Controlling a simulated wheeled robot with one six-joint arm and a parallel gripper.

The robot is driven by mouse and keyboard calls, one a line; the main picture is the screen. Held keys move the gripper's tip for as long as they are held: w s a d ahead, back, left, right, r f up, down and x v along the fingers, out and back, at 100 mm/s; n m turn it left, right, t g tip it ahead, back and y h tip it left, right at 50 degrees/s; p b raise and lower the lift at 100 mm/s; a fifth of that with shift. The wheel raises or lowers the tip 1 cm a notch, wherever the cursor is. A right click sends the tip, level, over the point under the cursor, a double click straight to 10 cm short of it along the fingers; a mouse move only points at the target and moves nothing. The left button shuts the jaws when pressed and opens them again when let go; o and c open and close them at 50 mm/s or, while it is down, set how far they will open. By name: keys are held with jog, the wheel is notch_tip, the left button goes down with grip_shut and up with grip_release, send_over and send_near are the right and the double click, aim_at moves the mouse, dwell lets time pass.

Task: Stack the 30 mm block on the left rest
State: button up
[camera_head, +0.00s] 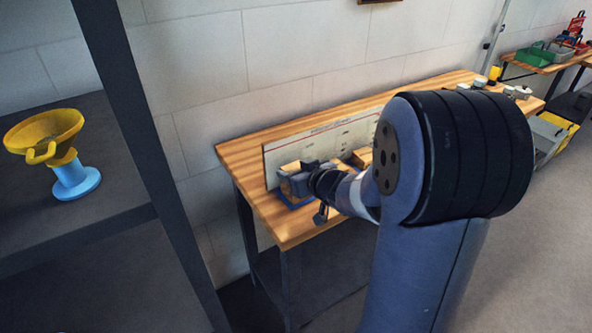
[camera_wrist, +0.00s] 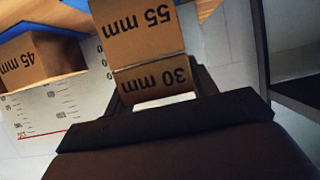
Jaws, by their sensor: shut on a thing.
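The 30 mm block (camera_wrist: 152,80) is a brown cube-like block between the dark fingers of my gripper (camera_wrist: 160,95) in the wrist view. My gripper (camera_head: 304,172) is shut on it at the left end of the bench in the head view. The 55 mm block (camera_wrist: 138,30) lies directly against the 30 mm block, with only a thin seam between them. Labels read upside down in the wrist view, so the 55 mm block is underneath. A blue rest (camera_head: 293,202) shows below the gripper. Whether the blocks fully touch is hard to tell.
A 45 mm block (camera_wrist: 32,62) stands on another blue support to the side. A white printed board (camera_head: 322,140) stands upright behind the blocks on the wooden bench (camera_head: 262,206). A shelf at left holds a yellow funnel-like piece (camera_head: 45,132) on a blue stand (camera_head: 74,180).

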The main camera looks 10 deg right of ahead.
jog(key=o, duration=1.5)
jog(key=shift+r+p, duration=0.45)
jog(key=shift+p, duration=0.05)
jog(key=shift+r+p, duration=0.35)
jog(key=shift+r+p, duration=0.55)
notch_tip(320, 180, up, 5)
jog(key=p, duration=0.5)
jog(key=shift+f, duration=0.2)
